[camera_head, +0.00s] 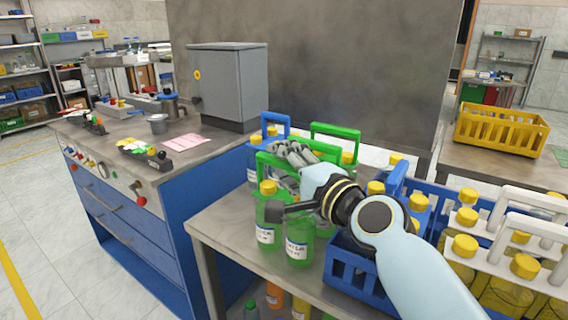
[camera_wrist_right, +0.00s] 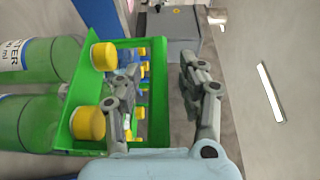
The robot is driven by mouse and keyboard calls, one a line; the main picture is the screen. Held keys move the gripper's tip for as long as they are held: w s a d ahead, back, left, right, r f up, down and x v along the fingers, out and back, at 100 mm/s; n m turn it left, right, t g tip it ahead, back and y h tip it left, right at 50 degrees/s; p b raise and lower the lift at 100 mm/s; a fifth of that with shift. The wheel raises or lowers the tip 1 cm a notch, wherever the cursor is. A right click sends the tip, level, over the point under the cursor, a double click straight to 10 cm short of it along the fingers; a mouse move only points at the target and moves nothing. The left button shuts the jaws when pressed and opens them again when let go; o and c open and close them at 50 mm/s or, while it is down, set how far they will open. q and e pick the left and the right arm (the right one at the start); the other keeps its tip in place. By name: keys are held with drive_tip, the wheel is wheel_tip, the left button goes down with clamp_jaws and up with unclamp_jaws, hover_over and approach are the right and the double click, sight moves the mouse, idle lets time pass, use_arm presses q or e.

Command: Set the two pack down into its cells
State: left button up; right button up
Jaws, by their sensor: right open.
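Green bottles with yellow caps (camera_head: 268,221) stand on the near table in a green carrier, whose handle (camera_head: 335,130) rises behind my right gripper. I cannot tell which pack is the two pack. My right gripper (camera_head: 288,168) is open over the green bottles, its arm coming from the right. In the right wrist view, my right gripper (camera_wrist_right: 160,82) has one finger overlapping the green carrier (camera_wrist_right: 92,88) and the other to its right. I cannot tell whether they touch. A blue crate (camera_head: 350,272) stands right of the bottles, partly behind my arm; its cells are mostly hidden. My left gripper is not in view.
White-handled carriers (camera_head: 545,228) with yellow-capped bottles stand at the right. A blue handle (camera_head: 276,119) rises behind the green bottles. A blue workbench (camera_head: 150,220) with a grey cabinet (camera_head: 228,85) is at left. A yellow crate (camera_head: 500,128) sits on the table behind.

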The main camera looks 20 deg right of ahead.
drive_tip(key=v, duration=1.2)
drive_tip(key=shift+b, duration=0.3)
drive_tip(key=shift+r, duration=0.1)
